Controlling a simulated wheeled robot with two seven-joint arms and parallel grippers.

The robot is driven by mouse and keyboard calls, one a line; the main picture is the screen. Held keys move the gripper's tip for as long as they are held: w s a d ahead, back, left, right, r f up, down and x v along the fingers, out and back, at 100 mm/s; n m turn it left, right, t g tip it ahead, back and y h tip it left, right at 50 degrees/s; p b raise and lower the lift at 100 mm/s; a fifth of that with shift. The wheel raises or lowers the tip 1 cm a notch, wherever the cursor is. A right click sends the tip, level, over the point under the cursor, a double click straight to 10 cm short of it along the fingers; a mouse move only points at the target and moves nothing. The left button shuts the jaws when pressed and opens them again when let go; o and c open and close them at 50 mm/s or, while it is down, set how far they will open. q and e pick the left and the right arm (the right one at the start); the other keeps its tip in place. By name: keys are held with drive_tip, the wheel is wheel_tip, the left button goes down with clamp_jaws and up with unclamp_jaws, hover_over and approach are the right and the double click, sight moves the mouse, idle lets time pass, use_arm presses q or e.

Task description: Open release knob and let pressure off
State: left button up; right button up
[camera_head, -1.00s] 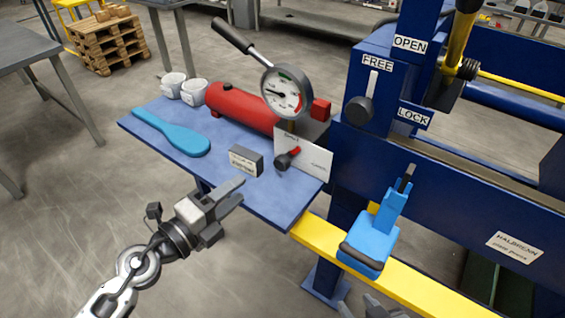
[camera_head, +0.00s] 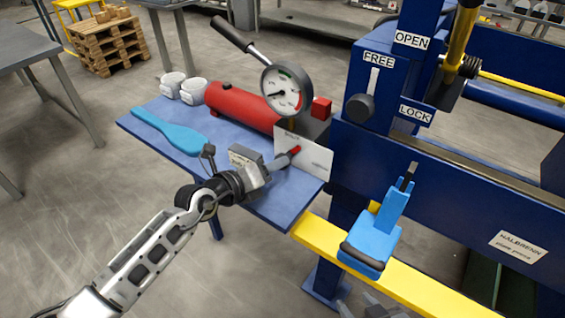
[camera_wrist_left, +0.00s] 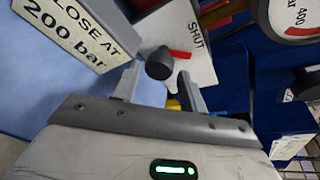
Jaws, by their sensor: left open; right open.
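The release knob, black with a red pointer (camera_head: 295,150), sits on a white plate (camera_head: 318,160) below the gauge. In the left wrist view the knob (camera_wrist_left: 159,63) lies between my two finger tips, and its red pointer extends right, below the word SHUT. My left gripper (camera_head: 276,164) is open, its fingers at either side of the knob; contact cannot be told. The fingers partly hide the knob in the head view. The pressure gauge (camera_head: 286,92) has its needle pointing left. My right gripper (camera_head: 372,308) is barely in view at the bottom edge.
A sign block (camera_head: 243,157) reading CLOSE AT 200 bar stands close beside my left gripper. The red cylinder (camera_head: 240,108), pump lever (camera_head: 233,35), blue paddle-shaped tool (camera_head: 170,130) and two white cups share the blue shelf (camera_head: 275,205). A blue clamp-like piece (camera_head: 370,240) is on the yellow rail.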

use_arm(q)
drive_tip(key=shift+b+x, duration=0.4)
drive_tip(key=shift+x, duration=1.7)
drive_tip(key=c, duration=0.7)
